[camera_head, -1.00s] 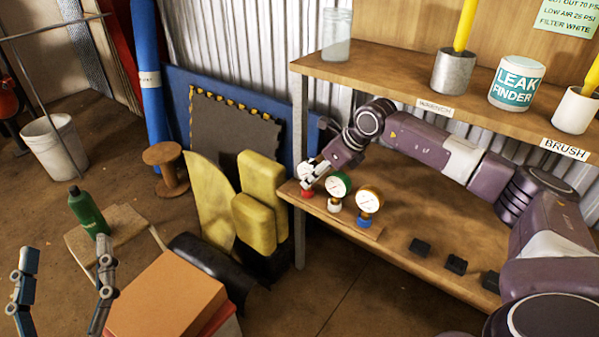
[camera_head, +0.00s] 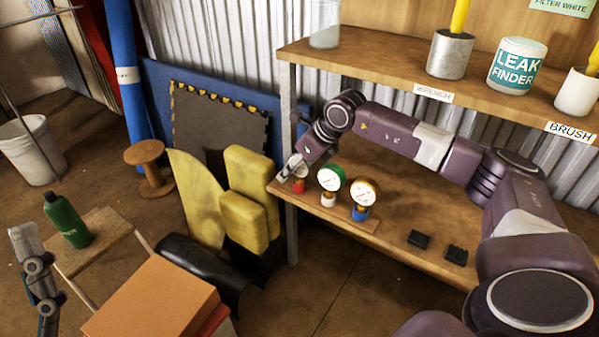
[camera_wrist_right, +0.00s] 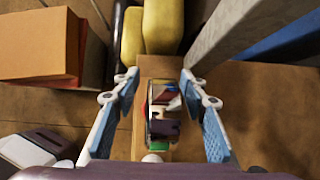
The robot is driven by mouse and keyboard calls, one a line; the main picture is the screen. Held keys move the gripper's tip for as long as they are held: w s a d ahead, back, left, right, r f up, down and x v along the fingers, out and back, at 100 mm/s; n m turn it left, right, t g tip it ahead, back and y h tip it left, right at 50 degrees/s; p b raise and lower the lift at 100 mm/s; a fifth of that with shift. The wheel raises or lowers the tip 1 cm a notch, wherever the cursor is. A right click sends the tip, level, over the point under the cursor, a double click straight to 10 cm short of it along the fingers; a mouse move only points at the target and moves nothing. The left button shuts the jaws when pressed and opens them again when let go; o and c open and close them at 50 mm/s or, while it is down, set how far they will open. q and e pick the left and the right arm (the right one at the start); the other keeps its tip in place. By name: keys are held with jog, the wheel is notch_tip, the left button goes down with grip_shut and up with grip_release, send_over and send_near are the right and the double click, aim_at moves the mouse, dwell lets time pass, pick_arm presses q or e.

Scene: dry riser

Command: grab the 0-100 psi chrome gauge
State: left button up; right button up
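Three gauges stand in a row on a small board at the left end of the lower shelf. The leftmost is the chrome gauge (camera_head: 298,166), with a white dial and red base; its scale is too small to read. My right gripper (camera_head: 290,170) is at this gauge and partly covers it. In the right wrist view, the shiny gauge (camera_wrist_right: 162,110) lies between the open fingers (camera_wrist_right: 160,100), with a gap on each side.
The green-rimmed gauge (camera_head: 331,179) stands close beside the chrome one, then the gold-rimmed gauge (camera_head: 365,192). Black blocks (camera_head: 419,239) lie farther right on the lower shelf (camera_head: 400,200). The upper shelf (camera_head: 380,70) overhangs my right arm. Yellow pads (camera_head: 243,220) stand left of the shelf.

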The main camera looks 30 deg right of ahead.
grip_shut()
jog(key=shift+r, duration=0.15)
dwell(0.4)
